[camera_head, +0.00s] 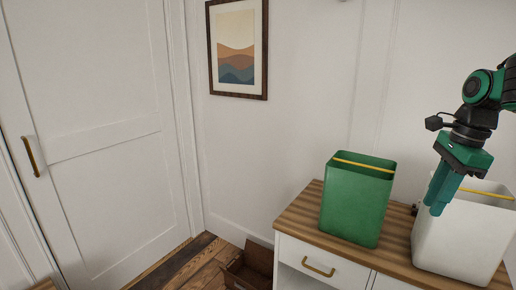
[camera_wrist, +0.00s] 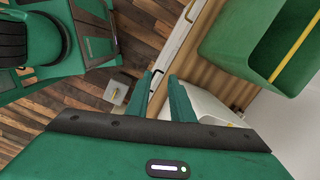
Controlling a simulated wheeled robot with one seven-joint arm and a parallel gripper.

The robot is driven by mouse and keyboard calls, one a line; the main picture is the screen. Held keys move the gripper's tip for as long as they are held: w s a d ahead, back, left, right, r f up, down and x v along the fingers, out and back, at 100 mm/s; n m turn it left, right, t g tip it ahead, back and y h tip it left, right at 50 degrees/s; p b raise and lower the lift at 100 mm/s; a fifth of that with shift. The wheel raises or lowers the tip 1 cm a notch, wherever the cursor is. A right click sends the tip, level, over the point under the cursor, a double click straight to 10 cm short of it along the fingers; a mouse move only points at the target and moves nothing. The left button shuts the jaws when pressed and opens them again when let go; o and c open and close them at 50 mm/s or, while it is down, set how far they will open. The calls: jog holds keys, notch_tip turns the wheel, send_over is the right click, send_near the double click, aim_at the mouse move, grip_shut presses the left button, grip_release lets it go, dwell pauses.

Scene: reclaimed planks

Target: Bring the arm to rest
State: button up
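My arm comes in from the right edge of the head view, with my gripper (camera_head: 437,208) pointing down in front of the white bin (camera_head: 460,243). In the wrist view, my gripper (camera_wrist: 160,77) shows two green fingers with a gap between them. Nothing is held between them. Floor and the cabinet's edge show past the fingertips.
A wood-topped white cabinet (camera_head: 296,222) carries the white bin and a green bin (camera_head: 352,210), which also shows in the wrist view (camera_wrist: 235,50). A brown box (camera_head: 245,270) sits on the floor beside it. A white door (camera_head: 95,130) and framed picture (camera_head: 238,48) are left.

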jog(key=s+f+n, duration=0.6)
jog(key=s+n, duration=0.1)
jog(key=s, duration=0.3)
jog(key=s+f+n+g+h, duration=0.1)
jog(key=s+f+n, duration=0.5)
jog(key=s, duration=0.5)
jog(key=shift+s+n, duration=0.2)
jog(key=shift+n, duration=0.4)
jog(key=shift+f, duration=0.1)
jog(key=shift+w+f, duration=0.25)
jog(key=shift+w, duration=0.4)
jog(key=shift+o, duration=0.2)
